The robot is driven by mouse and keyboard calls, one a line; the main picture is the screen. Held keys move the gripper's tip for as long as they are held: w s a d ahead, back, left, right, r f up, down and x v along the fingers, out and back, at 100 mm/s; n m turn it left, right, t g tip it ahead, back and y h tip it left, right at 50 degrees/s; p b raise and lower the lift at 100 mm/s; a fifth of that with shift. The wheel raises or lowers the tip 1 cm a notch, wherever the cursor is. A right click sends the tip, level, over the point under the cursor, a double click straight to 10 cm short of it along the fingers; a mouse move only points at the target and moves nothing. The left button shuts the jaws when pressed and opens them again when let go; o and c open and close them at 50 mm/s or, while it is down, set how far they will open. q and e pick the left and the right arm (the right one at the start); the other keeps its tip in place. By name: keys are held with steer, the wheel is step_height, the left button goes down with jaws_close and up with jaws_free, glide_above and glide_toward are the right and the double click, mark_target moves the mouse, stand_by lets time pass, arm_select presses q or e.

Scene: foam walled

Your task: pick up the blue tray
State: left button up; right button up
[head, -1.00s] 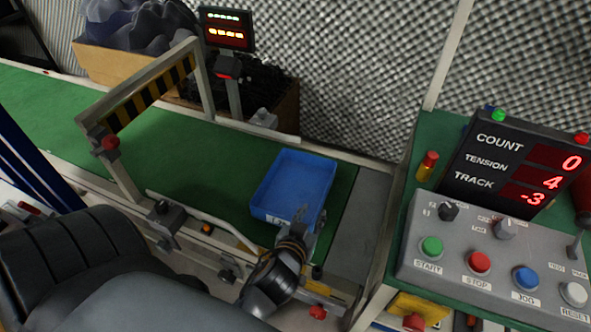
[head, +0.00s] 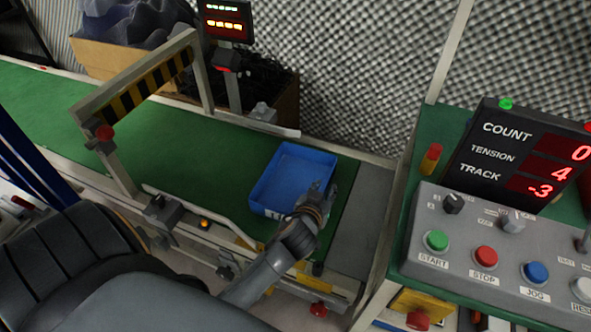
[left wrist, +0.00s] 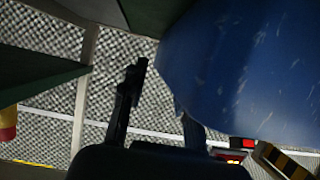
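The blue tray (head: 282,182) lies on the green conveyor belt, near the belt's right end, and its inside looks empty. My left gripper (head: 316,192) is at the tray's near right corner. In the left wrist view the tray (left wrist: 245,70) fills the upper right. My left gripper (left wrist: 160,95) is open there, with wall showing between its fingers. One finger is clear of the tray; the other is partly hidden by the tray. I cannot tell whether they touch. My right gripper is not in view.
A striped gate frame (head: 140,90) spans the belt to the left. A control panel (head: 490,240) with buttons and a count display (head: 520,155) stands to the right. A cardboard box (head: 285,105) and a lit display post (head: 226,25) are behind the belt.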

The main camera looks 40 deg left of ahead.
arm_select(q)
steer(key=shift+c, duration=0.2)
jaws_close()
steer(key=shift+r, duration=0.15)
